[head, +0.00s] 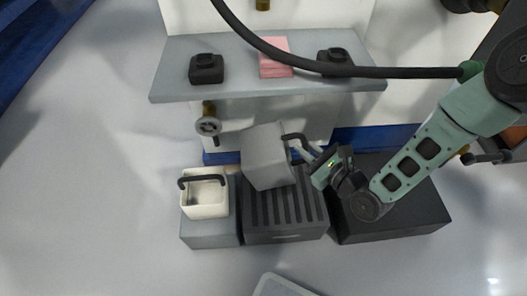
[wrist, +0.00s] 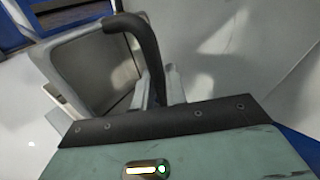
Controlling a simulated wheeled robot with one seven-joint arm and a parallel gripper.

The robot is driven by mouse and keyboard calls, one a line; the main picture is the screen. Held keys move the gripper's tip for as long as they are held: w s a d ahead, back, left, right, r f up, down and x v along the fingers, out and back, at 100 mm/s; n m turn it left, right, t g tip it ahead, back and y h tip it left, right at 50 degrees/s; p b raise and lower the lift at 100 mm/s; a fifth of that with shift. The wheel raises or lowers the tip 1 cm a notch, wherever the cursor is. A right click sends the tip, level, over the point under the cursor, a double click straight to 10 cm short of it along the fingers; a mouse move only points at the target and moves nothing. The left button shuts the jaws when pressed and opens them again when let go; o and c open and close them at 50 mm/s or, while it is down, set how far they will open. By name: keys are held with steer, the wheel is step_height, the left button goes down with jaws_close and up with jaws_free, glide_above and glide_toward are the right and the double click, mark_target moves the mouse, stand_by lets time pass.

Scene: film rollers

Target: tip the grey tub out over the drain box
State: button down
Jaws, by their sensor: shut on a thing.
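The grey tub (head: 268,160) is up in the air and tilted, above the back part of the dark slatted drain box (head: 286,209). My gripper (head: 296,145) is at the tub's right side, shut on its black handle. In the wrist view the tub (wrist: 88,72) and its curved black handle (wrist: 146,45) fill the middle, with my gripper's fingers (wrist: 155,88) at the handle. The tub's inside is partly seen in the wrist view; I cannot tell whether anything is in it.
A cream tub (head: 205,197) with a black handle stands on a grey block (head: 208,230) left of the drain box. A dark block (head: 392,215) is to the right. Behind, a grey shelf (head: 170,75) holds two black items and a pink stack (head: 275,58). A valve (head: 208,125) hangs below it.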

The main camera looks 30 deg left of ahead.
steer(key=n+h+p, duration=0.1)
steer(key=p, duration=0.1)
steer(key=r+n+h+p, duration=0.1)
steer(key=p, duration=0.1)
steer(key=shift+n, duration=0.4)
steer(key=n+h+p, duration=0.1)
steer(key=p, duration=0.1)
steer(key=n+h+p, duration=0.1)
steer(key=p, duration=0.1)
steer(key=shift+r+h, duration=0.25)
steer(key=shift+h, duration=0.15)
steer(key=n+t+h+p, duration=0.1)
steer(key=p, duration=0.1)
steer(key=n+t+h+p, duration=0.1)
steer(key=n+h, duration=0.1)
steer(key=shift+a+r+p, duration=0.1)
steer(key=shift+r+p, duration=0.2)
steer(key=shift+p, duration=0.1)
steer(key=shift+f+n+h, duration=0.1)
steer(key=shift+n+h, duration=0.3)
steer(key=shift+n, duration=0.1)
